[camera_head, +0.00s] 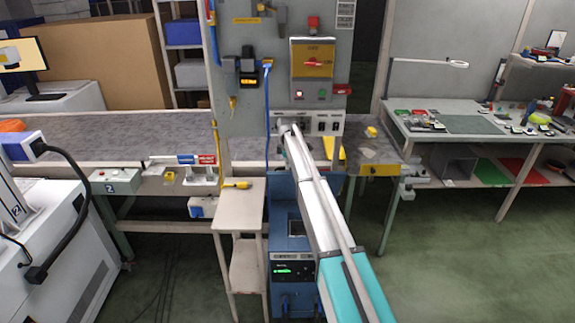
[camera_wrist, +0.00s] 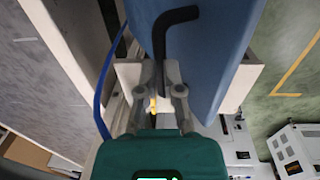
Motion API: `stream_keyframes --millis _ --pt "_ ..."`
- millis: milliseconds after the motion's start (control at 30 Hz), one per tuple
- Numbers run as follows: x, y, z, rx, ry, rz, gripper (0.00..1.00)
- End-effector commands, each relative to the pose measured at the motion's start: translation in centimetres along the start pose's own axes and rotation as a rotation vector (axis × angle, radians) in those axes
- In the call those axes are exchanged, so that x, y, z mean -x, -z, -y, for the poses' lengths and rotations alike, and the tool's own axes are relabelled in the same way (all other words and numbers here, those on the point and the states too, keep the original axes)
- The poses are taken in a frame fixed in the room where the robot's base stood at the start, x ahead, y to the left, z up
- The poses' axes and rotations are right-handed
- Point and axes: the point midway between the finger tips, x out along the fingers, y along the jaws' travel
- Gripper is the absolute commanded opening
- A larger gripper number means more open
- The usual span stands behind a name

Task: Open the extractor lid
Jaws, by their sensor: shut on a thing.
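The extractor is the blue machine (camera_head: 284,250) with a small green display, standing on the floor at the centre of the head view. A blue panel, apparently its lid (camera_head: 281,190), rises behind the machine's dark top recess, partly covered by my arm. In the wrist view the blue lid (camera_wrist: 215,45) fills the upper middle, with a black bent handle (camera_wrist: 160,35) on it. My gripper (camera_wrist: 160,78) is shut on the lower end of this handle. In the head view my gripper is hidden behind my arm.
A narrow beige stand (camera_head: 238,215) is just left of the extractor. A grey panel (camera_head: 235,90) with switches and a blue cable (camera_head: 267,110) is behind it. A workbench (camera_head: 450,122) stands at the right. Green floor between them is clear.

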Motion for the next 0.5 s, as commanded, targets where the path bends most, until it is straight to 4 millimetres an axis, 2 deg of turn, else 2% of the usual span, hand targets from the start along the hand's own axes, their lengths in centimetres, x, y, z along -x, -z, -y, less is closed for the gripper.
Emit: stream_keyframes --millis 33,67,100,267,500 --pt "-0.34 -0.2 -0.72 -0.002 -0.014 0.001 0.0" --pt "-0.35 -0.2 -0.72 -0.002 -0.014 0.001 0.14" --pt "-0.35 -0.21 -0.71 -0.002 -0.014 0.002 0.22" --pt "-0.33 -0.21 -0.66 -0.002 -0.014 0.002 0.51" --pt "-0.22 -0.17 -0.52 -0.001 -0.014 0.002 0.51"
